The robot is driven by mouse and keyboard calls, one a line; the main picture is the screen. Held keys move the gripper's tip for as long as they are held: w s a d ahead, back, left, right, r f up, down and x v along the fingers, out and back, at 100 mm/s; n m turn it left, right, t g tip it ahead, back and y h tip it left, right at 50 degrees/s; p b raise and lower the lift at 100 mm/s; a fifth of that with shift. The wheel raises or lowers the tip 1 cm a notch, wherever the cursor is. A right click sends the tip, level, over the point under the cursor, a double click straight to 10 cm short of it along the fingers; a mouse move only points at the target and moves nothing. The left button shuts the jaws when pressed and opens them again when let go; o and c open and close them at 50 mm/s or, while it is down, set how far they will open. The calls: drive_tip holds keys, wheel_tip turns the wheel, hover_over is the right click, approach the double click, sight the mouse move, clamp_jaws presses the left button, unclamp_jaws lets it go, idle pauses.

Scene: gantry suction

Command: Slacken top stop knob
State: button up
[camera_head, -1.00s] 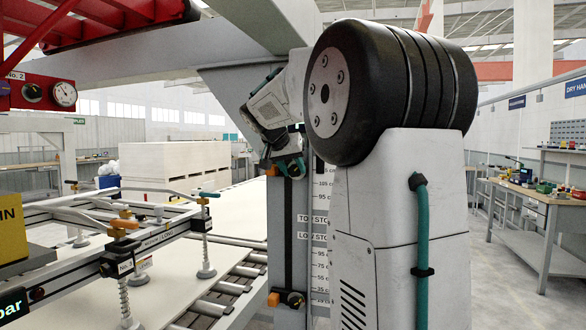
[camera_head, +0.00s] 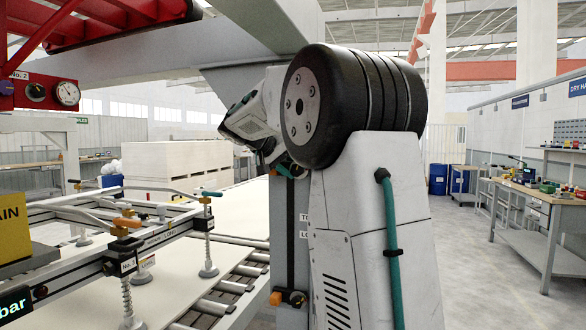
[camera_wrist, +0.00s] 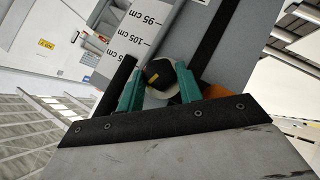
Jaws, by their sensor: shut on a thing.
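The top stop knob (camera_wrist: 158,72) is dark, with a small yellowish mark, and sits between the two teal fingers of my gripper (camera_wrist: 160,82) in the wrist view. The fingers are shut on it from both sides. An orange part of the stop (camera_wrist: 217,92) shows just right of the fingers. The grey post (camera_wrist: 182,25) behind carries a printed cm scale (camera_wrist: 135,37) and a dark slot. In the head view my arm covers most of the scale, the gripper tips and the knob.
The low stop (camera_head: 286,298), with an orange block and dark knob, is lower on the post in the head view. The suction frame (camera_head: 150,235) and roller conveyor (camera_head: 235,285) lie left. A workbench (camera_head: 540,205) stands right, with open floor before it.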

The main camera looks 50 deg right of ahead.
drive_tip(key=o, duration=1)
drive_tip(key=s+a+r+m+t+y, duration=0.3)
drive_tip(key=a+r+t, duration=0.2)
drive_tip(key=r, duration=0.1)
drive_tip(key=s+a+f+n+y, duration=0.2)
drive_tip(key=s+a+f, duration=0.3)
drive_tip(key=a, duration=0.3)
drive_tip(key=s+a+f+n+y, duration=0.2)
drive_tip(key=s+a+f+n, duration=0.2)
drive_tip(key=a+f, duration=0.4)
drive_tip(key=s+a+f+n+y, duration=0.2)
drive_tip(key=s+a+f, duration=0.3)
drive_tip(key=a, duration=0.5)
drive_tip(key=shift+s+a+f+n+g, duration=0.1)
drive_tip(key=shift+s+f+n+g, duration=0.1)
drive_tip(key=shift+f+n, duration=0.3)
drive_tip(key=shift+s+a+f+n+g, duration=0.1)
drive_tip(key=shift+s+f+n+g, duration=0.15)
drive_tip(key=shift+f, duration=0.4)
